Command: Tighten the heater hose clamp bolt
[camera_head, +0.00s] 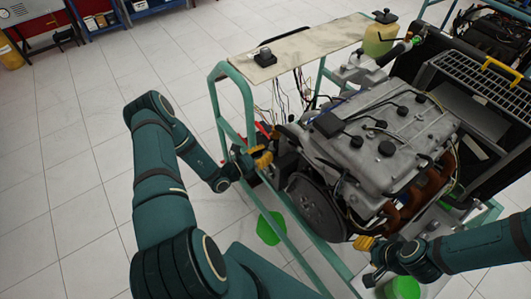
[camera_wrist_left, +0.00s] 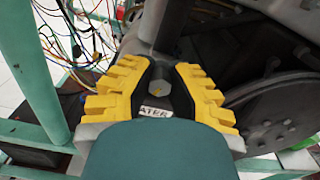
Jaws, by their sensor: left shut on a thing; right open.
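The heater hose clamp bolt (camera_wrist_left: 159,87) shows as a grey hex head in the left wrist view, between the yellow finger pads of my left gripper (camera_wrist_left: 159,92). A white label (camera_wrist_left: 156,112) reading "ATER" sits just below it, partly hidden. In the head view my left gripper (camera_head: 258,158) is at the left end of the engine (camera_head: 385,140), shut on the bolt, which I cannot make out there. My right gripper (camera_head: 367,260) is open and empty, low in front of the engine.
A green tube frame (camera_head: 240,95) surrounds the engine, with loose wires (camera_head: 283,97) near my left gripper. A flywheel (camera_head: 318,207) is right of that gripper. A green container (camera_head: 403,288) stands by my right gripper. The tiled floor (camera_head: 90,130) at left is clear.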

